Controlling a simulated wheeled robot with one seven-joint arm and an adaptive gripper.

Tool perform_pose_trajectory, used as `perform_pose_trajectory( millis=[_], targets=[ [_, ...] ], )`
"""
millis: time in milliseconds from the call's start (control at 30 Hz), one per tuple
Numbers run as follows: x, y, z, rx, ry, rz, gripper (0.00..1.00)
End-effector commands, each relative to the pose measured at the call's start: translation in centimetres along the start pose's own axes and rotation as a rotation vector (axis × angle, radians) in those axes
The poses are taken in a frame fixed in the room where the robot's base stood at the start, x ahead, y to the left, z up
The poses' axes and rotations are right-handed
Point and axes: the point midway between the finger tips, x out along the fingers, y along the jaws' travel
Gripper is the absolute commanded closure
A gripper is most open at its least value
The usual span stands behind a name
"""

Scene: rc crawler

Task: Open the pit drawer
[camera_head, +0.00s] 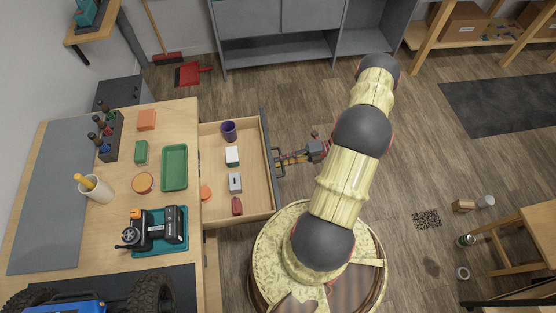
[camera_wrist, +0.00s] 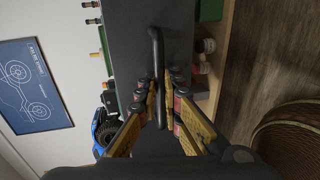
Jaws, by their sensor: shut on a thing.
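The pit drawer (camera_head: 259,190) stands pulled out from the right side of the wooden workbench, with its inside in view. My gripper (camera_head: 281,159) is at the drawer's dark front. In the wrist view, my gripper (camera_wrist: 160,98) is shut on the bar handle (camera_wrist: 157,50), with one finger on each side.
The workbench (camera_head: 120,190) carries a green tray (camera_head: 174,168), a radio controller on a teal tray, a bottle rack and a blue crawler (camera_head: 60,308). My base stands just right of the drawer. Open floor (camera_head: 420,170) lies farther right. A wooden stool or table (camera_head: 525,235) is at the right edge.

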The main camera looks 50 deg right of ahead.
Motion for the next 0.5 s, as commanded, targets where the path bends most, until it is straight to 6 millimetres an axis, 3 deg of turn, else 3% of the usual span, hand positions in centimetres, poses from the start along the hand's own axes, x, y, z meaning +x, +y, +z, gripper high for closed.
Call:
perform_pose_trajectory(
  millis=[300,333,500],
  targets=[
    [0.05,-0.11,-0.10,0.001,0.001,-0.001,1.00],
    [0.05,-0.11,-0.10,0.001,0.001,-0.001,0.91],
    [0.04,-0.07,-0.06,0.001,0.001,-0.001,0.87]
  ],
)
